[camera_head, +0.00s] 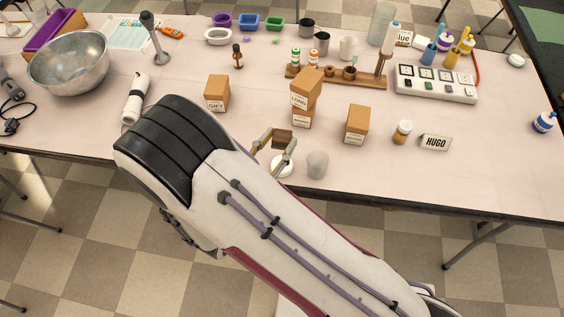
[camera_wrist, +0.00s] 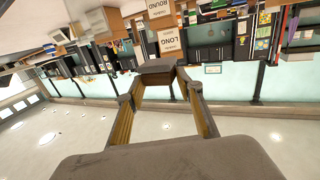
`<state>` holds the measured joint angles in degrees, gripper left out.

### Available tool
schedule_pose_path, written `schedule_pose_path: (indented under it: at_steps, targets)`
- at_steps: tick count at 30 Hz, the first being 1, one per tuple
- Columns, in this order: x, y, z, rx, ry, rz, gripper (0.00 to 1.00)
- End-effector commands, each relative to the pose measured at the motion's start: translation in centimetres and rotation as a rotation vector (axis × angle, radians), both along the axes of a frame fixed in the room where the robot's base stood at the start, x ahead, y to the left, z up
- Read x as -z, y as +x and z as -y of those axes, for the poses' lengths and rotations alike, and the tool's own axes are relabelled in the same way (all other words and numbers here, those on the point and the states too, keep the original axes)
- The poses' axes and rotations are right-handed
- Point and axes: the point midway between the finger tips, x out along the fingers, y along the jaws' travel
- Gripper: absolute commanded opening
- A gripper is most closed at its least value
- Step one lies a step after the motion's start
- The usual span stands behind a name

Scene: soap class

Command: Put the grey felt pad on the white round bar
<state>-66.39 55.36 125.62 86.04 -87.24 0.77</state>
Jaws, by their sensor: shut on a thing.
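My gripper (camera_head: 276,149) hangs over the front middle of the table, shut on a small brown block (camera_head: 283,136). In the wrist view the block (camera_wrist: 160,67) sits across the fingertips and looks grey-brown. A white round bar (camera_head: 282,168) lies on the table just below my gripper, partly hidden by a finger. I cannot make out a separate grey felt pad; whether the held block is the pad, I cannot tell.
A grey cup (camera_head: 317,164) stands close to the right of the white bar. Cardboard boxes (camera_head: 217,93) (camera_head: 306,88) (camera_head: 356,124) stand behind and to the sides. A small jar (camera_head: 402,132) and the HUGO sign (camera_head: 435,142) are farther right. The table's front right is clear.

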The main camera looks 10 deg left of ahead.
Motion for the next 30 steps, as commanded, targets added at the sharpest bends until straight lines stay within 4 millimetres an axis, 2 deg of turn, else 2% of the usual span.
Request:
schedule_pose_path:
  at_steps: [10, 24, 30]
  targets:
    - [0.7, 0.0, 0.0, 0.0, -0.001, 0.0, 0.15]
    - [5.2, 0.0, 0.0, -0.001, -0.002, -0.001, 0.15]
    - [5.8, 0.0, 0.0, -0.001, 0.001, 0.001, 0.15]
